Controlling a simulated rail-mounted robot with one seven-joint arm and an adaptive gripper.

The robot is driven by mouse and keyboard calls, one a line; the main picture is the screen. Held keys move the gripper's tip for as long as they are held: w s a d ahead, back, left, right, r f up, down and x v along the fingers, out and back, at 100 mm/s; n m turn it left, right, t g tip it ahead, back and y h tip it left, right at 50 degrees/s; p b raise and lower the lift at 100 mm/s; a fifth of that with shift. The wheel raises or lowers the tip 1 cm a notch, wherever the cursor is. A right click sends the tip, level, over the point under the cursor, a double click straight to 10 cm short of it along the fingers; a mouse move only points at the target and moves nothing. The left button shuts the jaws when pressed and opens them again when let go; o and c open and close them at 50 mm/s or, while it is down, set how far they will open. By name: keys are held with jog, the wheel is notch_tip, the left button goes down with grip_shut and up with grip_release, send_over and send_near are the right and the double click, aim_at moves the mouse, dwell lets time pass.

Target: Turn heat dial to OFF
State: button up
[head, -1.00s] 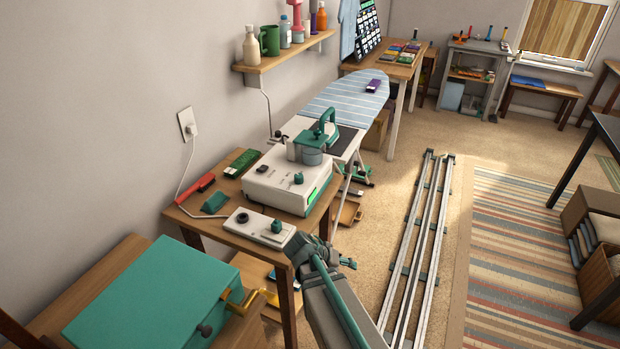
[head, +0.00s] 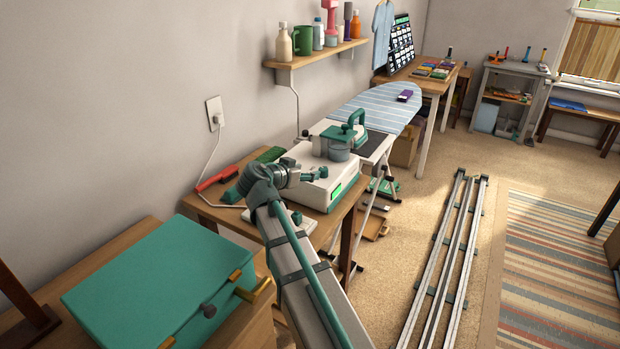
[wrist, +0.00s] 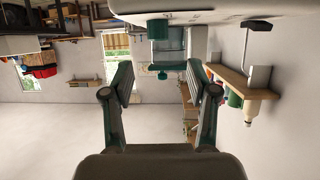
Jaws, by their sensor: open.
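The white station (head: 318,193) stands on the wooden side table, with a lit green display on its front. A small teal dial (head: 323,173) sits on its top; its setting is too small to read. My gripper (head: 308,177) is close beside this dial, open and empty; I cannot tell whether it touches. In the wrist view, which is upside down, a teal knob (wrist: 157,28) shows above and between the spread fingers, beyond their tips. A low white panel (head: 291,216) in front of the station is mostly hidden by my arm. No OFF mark is legible.
A teal case (head: 150,285) is at front left. A bottle shelf (head: 318,54) hangs on the wall.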

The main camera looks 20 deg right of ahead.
aim_at(322, 169)
jog(key=p+x, duration=0.1)
jog(key=x, duration=0.9)
jog(key=shift+w+d+f+p, duration=0.1)
jog(key=shift+d+f+p, duration=0.1)
jog(key=shift+d+p, duration=0.15)
grip_shut()
